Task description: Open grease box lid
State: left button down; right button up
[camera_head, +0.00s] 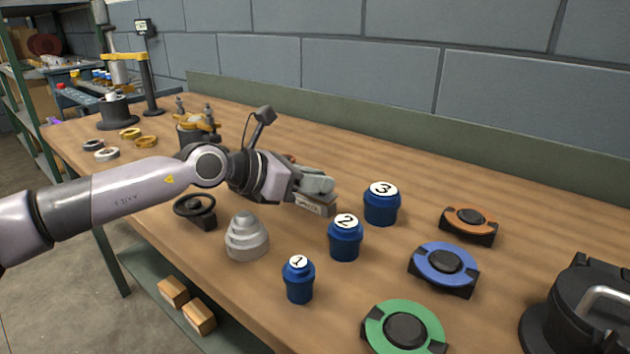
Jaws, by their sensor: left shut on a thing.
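The grease box (317,205) is a small grey-brown box with a lettered front face, standing on the workbench left of the blue pot marked 3. My left gripper (318,184) is right over the top of the box and shut on its lid. The fingers hide most of the lid and the top of the box, so I cannot tell whether the lid is apart from the box. My right gripper is not in view.
Blue pots marked 1 (299,284), 2 (346,241) and 3 (382,207) stand close by. A grey stepped cone (246,238) and a black handwheel (196,210) are nearer the front edge. Orange (468,223), blue (443,267) and green (404,330) ringed fixtures sit right.

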pick_arm(q)
jog(key=shift+w+a+r+n+h+b, duration=0.25)
jog(key=shift+r+n+h, duration=0.15)
jog(key=shift+n+h, duration=0.1)
jog(key=shift+w+a+r+n+h+b, duration=0.1)
jog(key=shift+a+r+n+h+b, duration=0.15)
jog(key=shift+r+n+h, duration=0.2)
jog(key=shift+w+a+r+n+h+b, duration=0.15)
jog(key=shift+w+a+r+n+h, duration=0.25)
jog(key=shift+n, duration=0.3)
jog(key=shift+w+a+r+n+h+b, duration=0.2)
jog(key=shift+a+r+n+h, duration=0.2)
jog(key=shift+a+n+h, duration=0.2)
jog(key=shift+d, duration=0.1)
jog(key=c, duration=1)
grip_release()
jog(key=shift+v, duration=3.6)
